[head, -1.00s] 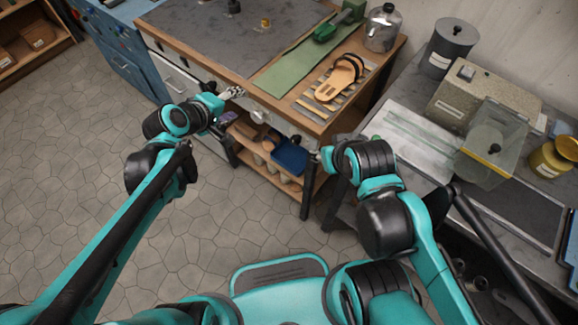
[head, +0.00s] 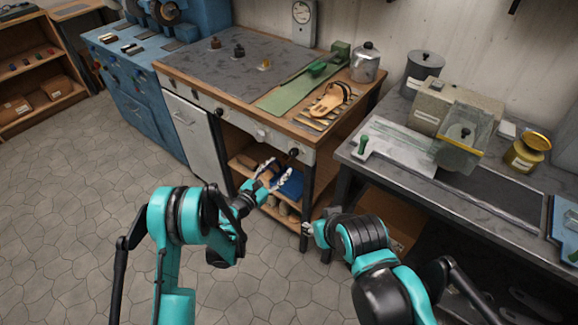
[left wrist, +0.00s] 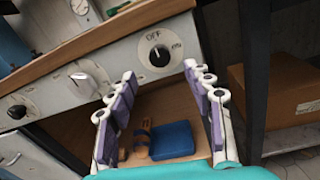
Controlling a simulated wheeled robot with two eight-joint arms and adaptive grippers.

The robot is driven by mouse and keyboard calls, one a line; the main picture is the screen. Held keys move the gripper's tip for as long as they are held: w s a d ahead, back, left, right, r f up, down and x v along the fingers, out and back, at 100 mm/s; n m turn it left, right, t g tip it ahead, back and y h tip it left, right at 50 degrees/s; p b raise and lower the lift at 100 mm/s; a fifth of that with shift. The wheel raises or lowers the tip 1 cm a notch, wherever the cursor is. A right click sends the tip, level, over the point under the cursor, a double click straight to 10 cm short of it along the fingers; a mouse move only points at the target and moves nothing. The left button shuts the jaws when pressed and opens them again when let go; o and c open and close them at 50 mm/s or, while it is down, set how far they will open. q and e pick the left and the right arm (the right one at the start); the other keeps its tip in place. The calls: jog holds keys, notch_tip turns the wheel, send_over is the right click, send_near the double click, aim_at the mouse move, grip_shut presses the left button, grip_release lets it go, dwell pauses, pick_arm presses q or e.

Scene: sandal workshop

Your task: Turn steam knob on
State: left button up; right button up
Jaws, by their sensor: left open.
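A black round knob (left wrist: 160,55) on a white dial sits on the grey front panel of the workbench, with "OFF" printed above it and another mark, hard to read, to its right. Its pointer is too small to read. In the head view this knob (head: 294,152) is small, near the bench's right front corner. My left gripper (head: 274,172) is open and empty, below the panel in front of the shelf. In the left wrist view its spread purple-padded fingers (left wrist: 160,72) frame the space just below the knob, apart from it. My right gripper (head: 307,229) is low by the bench leg, its fingers unclear.
A pale knob (left wrist: 82,84) and another black knob (left wrist: 15,112) sit left along the panel. The shelf below holds a blue item (left wrist: 173,140) and brown pieces. A dark bench leg (left wrist: 255,75) stands right of the knob. The right-hand table (head: 400,185) is close by.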

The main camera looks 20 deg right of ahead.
aim_at(292, 155)
pick_arm(q)
jog(key=b+x, duration=0.2)
jog(key=x, duration=0.5)
jog(key=shift+w+d, duration=0.25)
jog(key=c, duration=1.2)
